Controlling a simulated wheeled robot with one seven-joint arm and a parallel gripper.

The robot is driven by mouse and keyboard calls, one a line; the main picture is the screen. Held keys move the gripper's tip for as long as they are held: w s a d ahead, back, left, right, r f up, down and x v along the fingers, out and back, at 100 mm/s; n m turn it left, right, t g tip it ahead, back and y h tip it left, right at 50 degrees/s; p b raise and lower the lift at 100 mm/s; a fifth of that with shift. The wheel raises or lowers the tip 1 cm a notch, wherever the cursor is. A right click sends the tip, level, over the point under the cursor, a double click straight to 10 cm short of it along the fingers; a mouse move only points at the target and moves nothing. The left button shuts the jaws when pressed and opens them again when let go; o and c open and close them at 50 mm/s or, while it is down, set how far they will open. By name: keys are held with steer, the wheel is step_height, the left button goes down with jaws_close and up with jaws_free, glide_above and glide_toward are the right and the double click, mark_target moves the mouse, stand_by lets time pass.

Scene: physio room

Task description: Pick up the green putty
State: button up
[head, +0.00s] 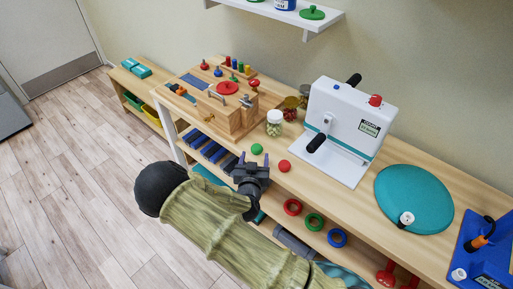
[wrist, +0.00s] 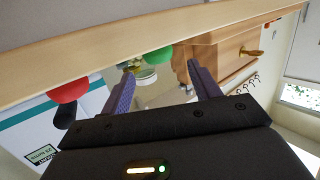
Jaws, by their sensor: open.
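The green putty (head: 256,149) is a small round lump on the wooden bench top, near its front edge. In the wrist view the green putty (wrist: 158,55) shows just beyond the fingertips and roughly between them. My gripper (head: 252,161) is open and empty, its two purple fingers pointing at the putty from the front edge of the bench. In the wrist view my gripper (wrist: 160,70) has clear space between its fingers. I cannot tell the exact gap to the putty.
A red ball (head: 284,166) lies close to the right of the putty. A lidded jar (head: 274,124) stands behind it. A wooden box (head: 225,115) is to the left and a white machine (head: 345,120) to the right. Coloured rings (head: 314,222) sit on a lower shelf.

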mark_target(257, 145)
steer(key=shift+w+f, duration=0.1)
steer(key=shift+w, duration=0.5)
steer(key=shift+w+d+f+p, duration=0.1)
steer(key=shift+w+p, duration=0.1)
steer(key=shift+w, duration=0.65)
steer(key=shift+w+d+f+p, duration=0.1)
steer(key=shift+w+f+p, duration=0.1)
steer(key=shift+w, duration=0.7)
steer(key=shift+w+d+f+p, duration=0.1)
steer(key=shift+w+p, duration=0.1)
steer(key=shift+w, duration=0.65)
steer(key=shift+r, duration=0.1)
steer(key=c, duration=1)
steer(key=shift+c, duration=0.2)
steer(key=shift+r, duration=0.1)
step_height(257, 145, up, 10)
steer(key=shift+f+b, duration=0.1)
steer(key=shift+b, duration=0.25)
